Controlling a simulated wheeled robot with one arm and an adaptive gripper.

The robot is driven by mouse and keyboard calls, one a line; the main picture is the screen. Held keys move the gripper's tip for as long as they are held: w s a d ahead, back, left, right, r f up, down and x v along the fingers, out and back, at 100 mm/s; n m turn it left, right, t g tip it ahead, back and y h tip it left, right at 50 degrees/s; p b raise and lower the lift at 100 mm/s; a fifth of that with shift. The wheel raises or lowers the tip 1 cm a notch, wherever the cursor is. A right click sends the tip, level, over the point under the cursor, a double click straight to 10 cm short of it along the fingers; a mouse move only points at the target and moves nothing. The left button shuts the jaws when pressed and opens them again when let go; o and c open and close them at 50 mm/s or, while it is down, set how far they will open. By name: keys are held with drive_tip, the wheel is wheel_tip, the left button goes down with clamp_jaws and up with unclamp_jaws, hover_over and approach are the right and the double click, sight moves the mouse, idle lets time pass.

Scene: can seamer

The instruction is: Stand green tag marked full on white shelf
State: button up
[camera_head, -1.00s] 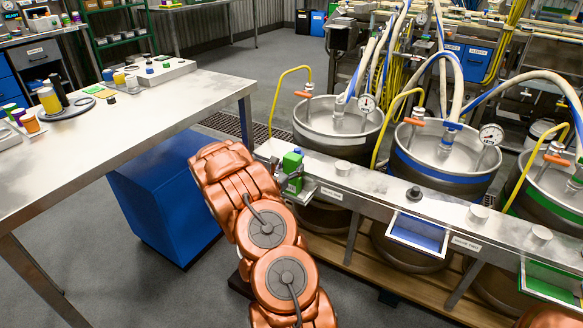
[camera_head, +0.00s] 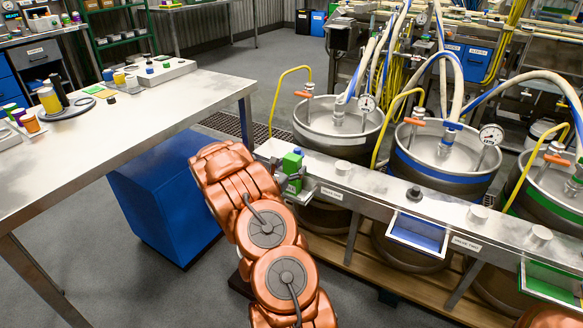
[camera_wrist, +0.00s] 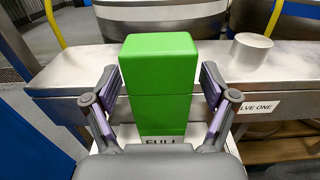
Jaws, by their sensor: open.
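The green tag (camera_wrist: 160,85) is an upright block in the middle of the wrist view, with a seam across its upper part. It appears to stand on a pale shelf (camera_wrist: 122,138) at the steel bench's edge. A white label reading FULL shows at the foot of the tag, partly cut off by my gripper's body. My gripper (camera_wrist: 158,92) is open, with one finger on each side of the tag and visible gaps between. In the head view the green tag (camera_head: 292,161) is small beside the bench, and my arm hides part of the area around it.
A steel rail (camera_head: 375,188) runs right from the tag, with a round metal knob (camera_wrist: 251,49) and a VALVE ONE label (camera_wrist: 256,108). Steel drums (camera_head: 338,125) with hoses stand behind. A blue cabinet (camera_head: 165,195) and a steel table (camera_head: 130,115) are at left.

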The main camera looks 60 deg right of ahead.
drive_tip(key=a, duration=1.2)
drive_tip(key=s+a+r+m+g+y, duration=0.3)
drive_tip(key=s+a+r+m+g, duration=0.15)
drive_tip(key=s+r+m, duration=0.35)
drive_tip(key=s+a+r+m+g+y, duration=0.2)
drive_tip(key=s+a+r+m+g, duration=0.3)
drive_tip(key=s, duration=0.4)
drive_tip(key=s+a+m+t+y, duration=0.2)
drive_tip(key=s+a+y, duration=0.1)
drive_tip(key=a, duration=0.8)
drive_tip(key=s+a+f+m+t+y, duration=0.1)
drive_tip(key=s+a+y, duration=0.2)
drive_tip(key=a, duration=0.9)
drive_tip(key=s+a+m+t+y, duration=0.2)
drive_tip(key=a+y, duration=0.5)
drive_tip(key=a, duration=0.5)
drive_tip(key=shift+s+a+f+m+t, duration=0.2)
drive_tip(key=shift+s+f+m+t, duration=0.15)
drive_tip(key=shift+s, duration=0.1)
wheel_tip(320, 180, up, 21)
drive_tip(key=t+p, duration=0.1)
drive_tip(key=p, duration=1.8)
drive_tip(key=shift+s+p, duration=0.15)
drive_tip(key=shift+p, duration=0.2)
